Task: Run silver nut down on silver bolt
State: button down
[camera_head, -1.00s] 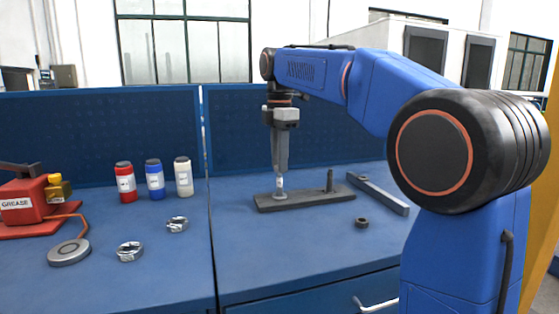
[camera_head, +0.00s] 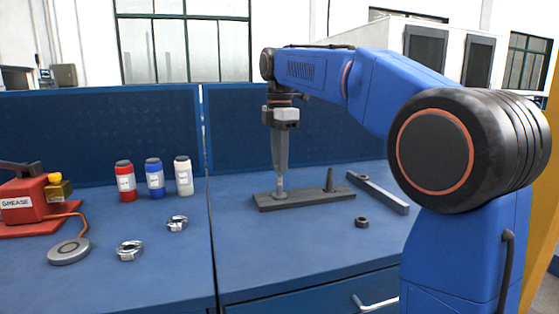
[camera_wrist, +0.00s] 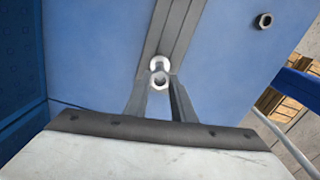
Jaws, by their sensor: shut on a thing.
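My gripper (camera_head: 280,178) points straight down over the left end of the dark plate (camera_head: 305,200), its fingers shut on the silver nut. In the wrist view the nut (camera_wrist: 160,79) shows as a small hexagon with a dark hole, between my fingertips (camera_wrist: 159,87). The silver bolt (camera_head: 280,188) stands upright on the plate just below the fingertips. A bright round part at its foot (camera_wrist: 160,62) shows behind the nut. How far the nut sits on the thread is hidden by the fingers. A dark bolt (camera_head: 330,180) stands at the plate's right end.
A dark nut (camera_head: 361,222) lies loose in front of the plate. A grey bar (camera_head: 378,193) lies to the right. The bench front is clear.

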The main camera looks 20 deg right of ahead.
jog(key=shift+f, duration=0.75)
dwell(1.5)
jog(key=m, duration=0.5)
jog(key=shift+m, duration=0.4)
jog(key=m, duration=0.5)
jog(key=shift+m, duration=0.4)
jog(key=m, duration=1.2)
jog(key=c, duration=1.7)
grip_release()
jog(key=shift+c, duration=0.2)
